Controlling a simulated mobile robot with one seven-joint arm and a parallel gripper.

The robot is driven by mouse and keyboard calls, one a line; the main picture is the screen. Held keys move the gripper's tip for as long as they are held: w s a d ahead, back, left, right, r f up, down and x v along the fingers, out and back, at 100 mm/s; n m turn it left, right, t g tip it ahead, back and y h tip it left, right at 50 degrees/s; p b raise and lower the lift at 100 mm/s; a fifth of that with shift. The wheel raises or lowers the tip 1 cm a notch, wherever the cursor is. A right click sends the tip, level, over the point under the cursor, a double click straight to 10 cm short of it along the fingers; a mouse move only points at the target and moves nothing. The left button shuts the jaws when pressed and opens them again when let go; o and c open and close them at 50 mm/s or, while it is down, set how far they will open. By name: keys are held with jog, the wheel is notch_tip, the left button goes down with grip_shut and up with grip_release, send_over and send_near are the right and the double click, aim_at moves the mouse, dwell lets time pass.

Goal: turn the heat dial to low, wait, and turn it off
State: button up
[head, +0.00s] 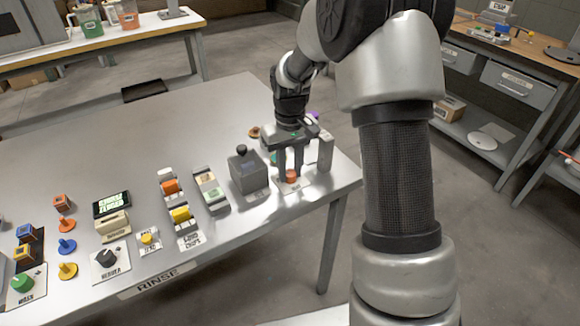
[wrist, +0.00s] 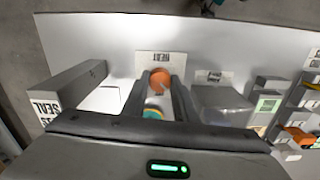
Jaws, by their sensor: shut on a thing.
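The heat dial is an orange round knob (head: 292,175) on a small white plate near the right end of the bench. In the wrist view the knob (wrist: 160,77) sits between my two dark fingertips, below the word HEAT on its plate (wrist: 145,58). My gripper (head: 290,170) reaches down over the dial from above, one finger on each side, and is shut on it. It also shows in the wrist view (wrist: 160,84). The dial's setting marks and pointer are too small or covered to read.
A grey box with a black knob (head: 247,172) stands close left of my gripper. A grey upright post labelled SEAL (wrist: 72,92) stands on its other side. A teal and yellow piece (wrist: 153,112) lies between my fingers' bases in the wrist view. The bench front edge is close.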

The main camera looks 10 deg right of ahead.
aim_at(290, 173)
jog(key=m+p, duration=0.1)
jog(key=m, duration=0.3)
jog(key=shift+r+p, duration=0.15)
jog(key=shift+p, duration=0.15)
jog(key=shift+m+p, duration=0.6)
jog(key=shift+m, duration=1.5)
jog(key=o, duration=1.1)
jog(key=shift+c, duration=0.2)
notch_tip(290, 173, up, 17)
jog(key=p, duration=0.3)
jog(key=shift+r, duration=0.1)
